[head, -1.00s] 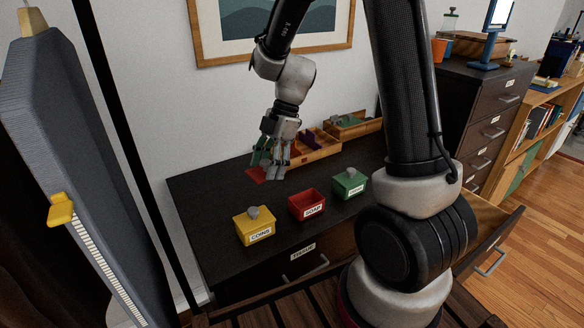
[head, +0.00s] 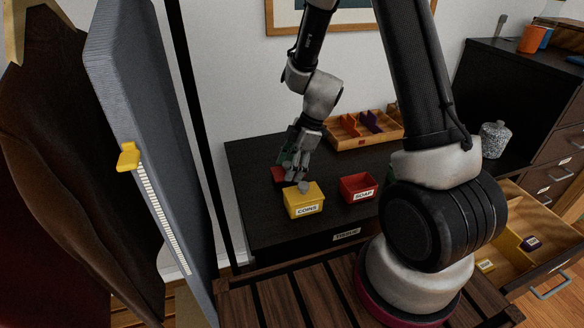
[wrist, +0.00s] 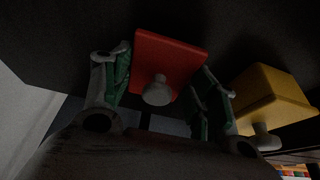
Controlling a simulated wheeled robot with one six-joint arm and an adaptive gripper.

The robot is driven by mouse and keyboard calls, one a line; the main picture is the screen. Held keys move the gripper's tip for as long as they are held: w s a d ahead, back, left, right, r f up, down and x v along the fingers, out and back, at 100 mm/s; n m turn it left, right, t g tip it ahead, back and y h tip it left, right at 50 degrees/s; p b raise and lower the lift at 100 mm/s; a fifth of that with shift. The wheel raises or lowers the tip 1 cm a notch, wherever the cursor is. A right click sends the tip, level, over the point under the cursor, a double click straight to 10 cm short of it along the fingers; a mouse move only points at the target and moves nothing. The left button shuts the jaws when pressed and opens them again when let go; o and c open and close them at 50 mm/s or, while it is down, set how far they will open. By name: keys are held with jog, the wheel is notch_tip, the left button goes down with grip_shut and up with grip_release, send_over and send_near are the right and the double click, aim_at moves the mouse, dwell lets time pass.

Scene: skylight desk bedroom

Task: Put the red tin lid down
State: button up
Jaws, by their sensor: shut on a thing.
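The red tin lid (wrist: 180,52) is a flat red square with a grey knob (wrist: 158,92), seen in the wrist view between my fingers. My gripper (wrist: 160,88) is shut on it. In the head view the lid (head: 278,174) shows as a red patch left of my gripper (head: 293,175), low over the dark desk, behind the yellow tin. I cannot tell whether the lid touches the desk. The red tin (head: 358,188) labelled SOAP stands lidless to the right.
The lidded yellow COINS tin (head: 304,203) is close in front of my gripper and also shows in the wrist view (wrist: 268,95). A wooden divided tray (head: 360,131) stands at the back. The desk (head: 255,155) is bare at the left. An open drawer (head: 535,228) juts out at the right.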

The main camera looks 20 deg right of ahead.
jog(key=shift+f, duration=0.3)
jog(key=shift+s+f, duration=0.1)
jog(key=shift+f, duration=0.25)
jog(key=shift+s+f, duration=0.1)
jog(key=shift+f, duration=0.15)
jog(key=shift+c, duration=0.7)
jog(key=o, duration=1.1)
jog(key=shift+f, duration=0.15)
jog(key=shift+d, duration=0.1)
